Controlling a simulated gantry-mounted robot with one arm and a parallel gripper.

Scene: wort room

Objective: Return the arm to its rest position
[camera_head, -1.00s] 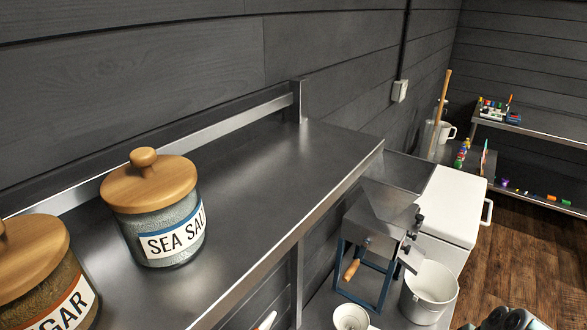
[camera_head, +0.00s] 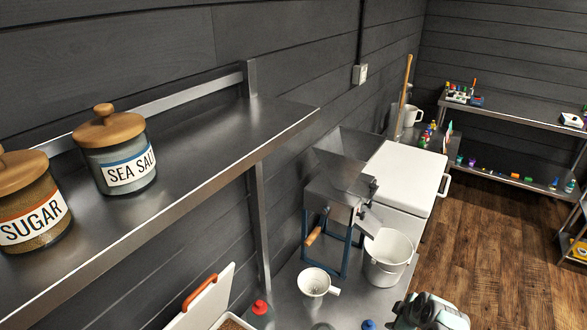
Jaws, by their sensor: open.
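A grey-green rounded part of my arm (camera_head: 430,312) shows at the bottom edge, right of centre. It is cut off by the frame. No gripper fingers show, so I cannot see my gripper or anything it might hold. The arm part is in front of the white bucket (camera_head: 387,262) and apart from it in the picture.
A metal shelf (camera_head: 200,150) at left bears sugar (camera_head: 30,205) and sea salt (camera_head: 118,155) jars. Below stand a hopper mill (camera_head: 338,190), a white funnel (camera_head: 313,285) and a white chest (camera_head: 405,175). Metal racks (camera_head: 510,112) line the back. Wooden floor (camera_head: 500,240) at right is clear.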

